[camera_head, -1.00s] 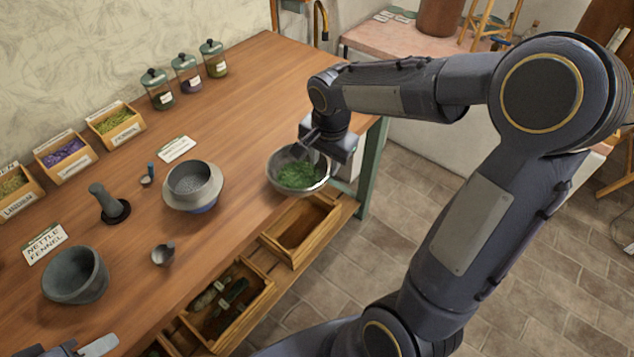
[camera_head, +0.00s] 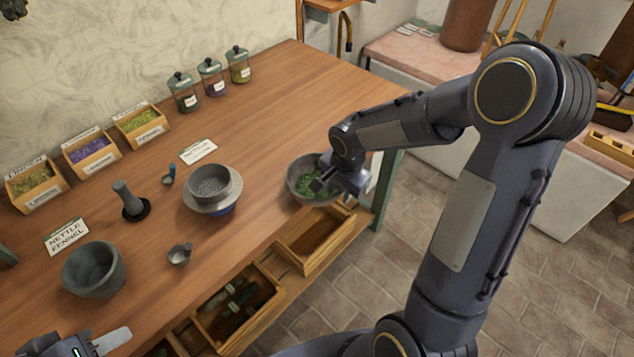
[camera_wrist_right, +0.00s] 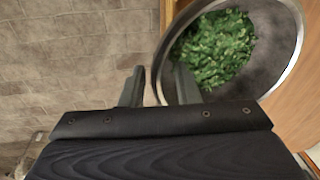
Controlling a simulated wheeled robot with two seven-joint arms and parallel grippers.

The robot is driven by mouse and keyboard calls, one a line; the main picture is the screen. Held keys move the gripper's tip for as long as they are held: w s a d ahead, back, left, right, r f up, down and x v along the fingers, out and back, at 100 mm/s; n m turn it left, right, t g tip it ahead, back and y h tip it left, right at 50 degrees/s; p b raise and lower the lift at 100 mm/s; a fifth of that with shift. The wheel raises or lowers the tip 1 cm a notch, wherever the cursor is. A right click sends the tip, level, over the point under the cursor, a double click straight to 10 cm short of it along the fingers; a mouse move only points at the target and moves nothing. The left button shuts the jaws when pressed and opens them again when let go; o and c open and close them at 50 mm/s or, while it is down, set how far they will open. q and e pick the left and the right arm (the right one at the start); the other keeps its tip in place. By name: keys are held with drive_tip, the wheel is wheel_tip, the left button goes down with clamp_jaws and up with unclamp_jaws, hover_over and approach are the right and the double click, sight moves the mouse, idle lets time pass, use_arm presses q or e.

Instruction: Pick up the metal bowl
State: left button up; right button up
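The metal bowl (camera_head: 296,172) stands near the right end of the wooden table and holds chopped green herbs. The right wrist view shows its shiny rim (camera_wrist_right: 291,82) and grey inside. My right gripper (camera_head: 326,188) is at the bowl's near right side in the head view. In the right wrist view, its two fingers (camera_wrist_right: 158,88) are apart, one outside the rim and one over the inside, with the rim between them. I see no clear grip on the rim. My left gripper (camera_head: 104,343) is at the bottom left, partly cut off, away from the bowl.
A sieve on a bowl (camera_head: 212,188), a stone mortar (camera_head: 94,270), a pestle (camera_head: 128,198) and a small cup (camera_head: 179,254) stand on the table (camera_head: 262,125). Jars (camera_head: 211,78) and herb boxes (camera_head: 91,154) line the wall. Open drawers (camera_head: 316,240) jut out below the front edge.

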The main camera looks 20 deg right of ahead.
clamp_jaws()
drive_tip(key=shift+r, duration=0.15)
